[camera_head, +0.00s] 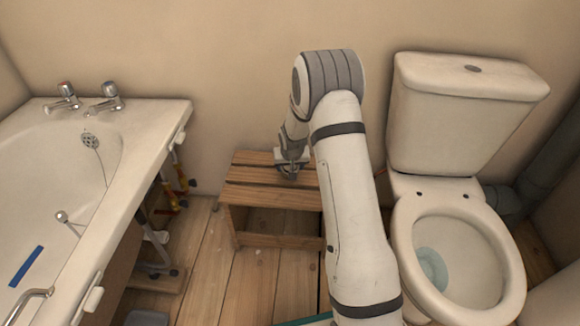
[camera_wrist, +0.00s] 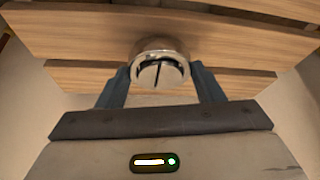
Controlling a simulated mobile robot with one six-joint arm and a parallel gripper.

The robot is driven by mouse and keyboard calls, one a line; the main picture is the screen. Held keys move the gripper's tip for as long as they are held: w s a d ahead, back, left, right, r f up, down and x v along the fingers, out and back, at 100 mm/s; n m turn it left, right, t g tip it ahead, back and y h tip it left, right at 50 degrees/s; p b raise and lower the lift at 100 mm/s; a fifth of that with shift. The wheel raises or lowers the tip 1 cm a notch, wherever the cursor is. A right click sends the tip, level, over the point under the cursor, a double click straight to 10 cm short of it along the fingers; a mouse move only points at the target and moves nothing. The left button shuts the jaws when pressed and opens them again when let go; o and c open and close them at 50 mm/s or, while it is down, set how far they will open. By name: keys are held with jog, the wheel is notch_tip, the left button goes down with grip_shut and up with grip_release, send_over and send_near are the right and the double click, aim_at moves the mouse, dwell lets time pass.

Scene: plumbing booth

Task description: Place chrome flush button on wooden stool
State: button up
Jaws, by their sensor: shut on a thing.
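The chrome flush button (camera_wrist: 160,68) is a round, shiny piece with a split across its face. It sits between the two fingers of my gripper (camera_wrist: 163,85), which is shut on it in the wrist view. The wooden stool (camera_head: 262,197) stands against the wall, left of the toilet. In the head view my gripper (camera_head: 291,170) is at the top of the stool, and the button is not clearly visible there. The stool's slats (camera_wrist: 90,38) fill the wrist view behind the button. I cannot tell whether the button touches them.
A bathtub (camera_head: 150,125) with taps (camera_head: 110,98) is at the left. A toilet (camera_head: 455,215) with its cistern (camera_head: 460,120) is at the right. Red-and-yellow-handled tools (camera_head: 178,180) are beside the tub. The wooden floor (camera_head: 230,285) before the stool is mostly clear.

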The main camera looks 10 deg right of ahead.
jog(key=o, duration=1.1)
jog(key=shift+s+r+p, duration=0.1)
jog(key=shift+r+p, duration=0.3)
jog(key=shift+r, duration=0.1)
jog(key=s+a+r+g+p, duration=0.1)
jog(key=s+r+p, duration=0.1)
jog(key=s+r, duration=0.8)
jog(key=s+r+p, duration=0.2)
jog(key=s+r, duration=0.5)
jog(key=r, duration=0.4)
jog(key=s+a+r+g, duration=0.1)
jog(key=s+r, duration=0.2)
jog(key=s, duration=0.7)
jog(key=s+r+n+g, duration=0.1)
jog(key=s+r, duration=0.2)
jog(key=s, duration=0.7)
jog(key=shift+s+a+y, duration=0.3)
jog(key=shift+a, duration=0.05)
